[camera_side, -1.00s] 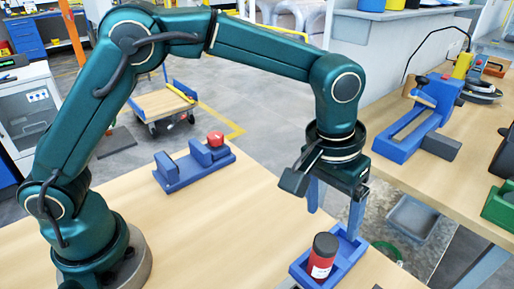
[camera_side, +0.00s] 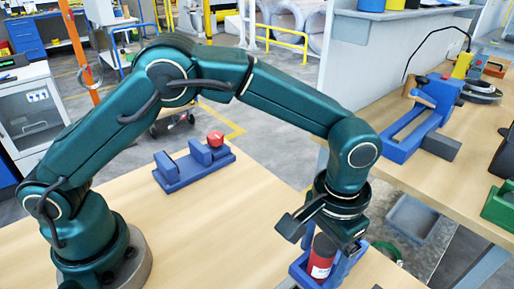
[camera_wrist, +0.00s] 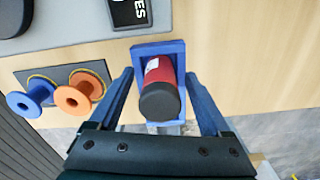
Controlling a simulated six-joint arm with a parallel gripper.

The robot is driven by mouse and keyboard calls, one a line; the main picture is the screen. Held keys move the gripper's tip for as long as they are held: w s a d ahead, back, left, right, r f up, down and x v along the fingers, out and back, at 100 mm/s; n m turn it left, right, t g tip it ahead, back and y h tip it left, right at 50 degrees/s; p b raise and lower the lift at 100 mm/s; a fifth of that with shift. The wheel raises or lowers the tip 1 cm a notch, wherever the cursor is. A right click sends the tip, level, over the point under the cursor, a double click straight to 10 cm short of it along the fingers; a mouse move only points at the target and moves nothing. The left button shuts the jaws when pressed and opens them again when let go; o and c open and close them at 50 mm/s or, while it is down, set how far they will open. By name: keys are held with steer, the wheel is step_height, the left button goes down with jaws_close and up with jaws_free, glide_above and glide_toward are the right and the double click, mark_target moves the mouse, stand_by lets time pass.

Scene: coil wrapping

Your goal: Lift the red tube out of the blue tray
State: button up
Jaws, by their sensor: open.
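The red tube (camera_side: 320,262) with a dark cap stands in the blue tray (camera_side: 299,272) near the front edge of the wooden table. In the wrist view the red tube (camera_wrist: 160,72) shows its black cap toward the camera, inside the rim of the blue tray (camera_wrist: 157,47). My gripper (camera_side: 331,250) is low over the tray. In the wrist view my gripper (camera_wrist: 164,98) is open, with one blue finger on each side of the tube and gaps to both. The side view partly hides the fingers and tray behind the gripper body.
A blue fixture (camera_side: 193,165) with a red knob stands on the table, well left of the tray. In the wrist view an orange spool (camera_wrist: 78,97) and a blue spool (camera_wrist: 32,98) sit left of the tray. The table middle is clear.

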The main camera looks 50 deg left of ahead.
mark_target(327, 241)
jaws_close()
steer(key=shift+r, duration=0.1)
steer(key=shift+r, duration=2.1)
steer(key=w+a+r, duration=0.2)
steer(key=a+r, duration=0.4)
steer(key=a, duration=0.5)
steer(key=shift+a+r, duration=0.25)
steer(key=shift+r, duration=0.1)
